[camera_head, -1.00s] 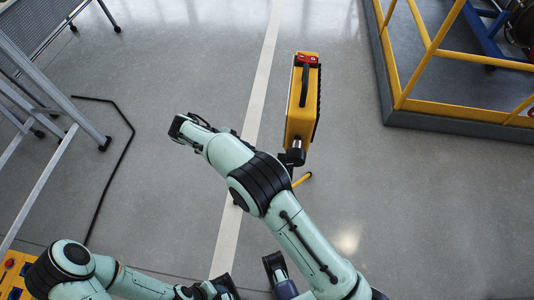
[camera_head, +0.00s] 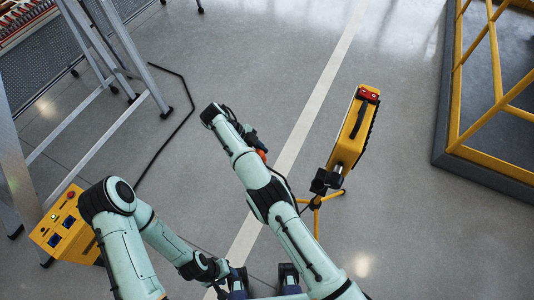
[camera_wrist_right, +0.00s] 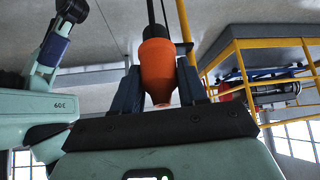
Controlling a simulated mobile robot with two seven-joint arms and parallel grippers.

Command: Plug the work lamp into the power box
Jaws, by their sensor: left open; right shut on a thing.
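The yellow work lamp (camera_head: 352,130) stands on a yellow tripod right of centre in the head view. The yellow power box (camera_head: 63,226), with a red button and small coloured controls, is at the lower left. My right gripper (camera_head: 259,148) is mid-floor between them, left of the lamp, shut on an orange plug (camera_head: 263,155). In the right wrist view the plug (camera_wrist_right: 158,68) sits upright between the dark blue fingers, with a dark cable at its upper end. My left gripper (camera_head: 245,282) is open at the bottom edge, partly cut off and apart from the box.
A grey metal ladder or stair frame (camera_head: 100,60) stands at the left, behind the power box. A black cable or bar (camera_head: 180,125) lies on the floor beside it. A yellow railing on a grey platform (camera_head: 480,160) is at the right.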

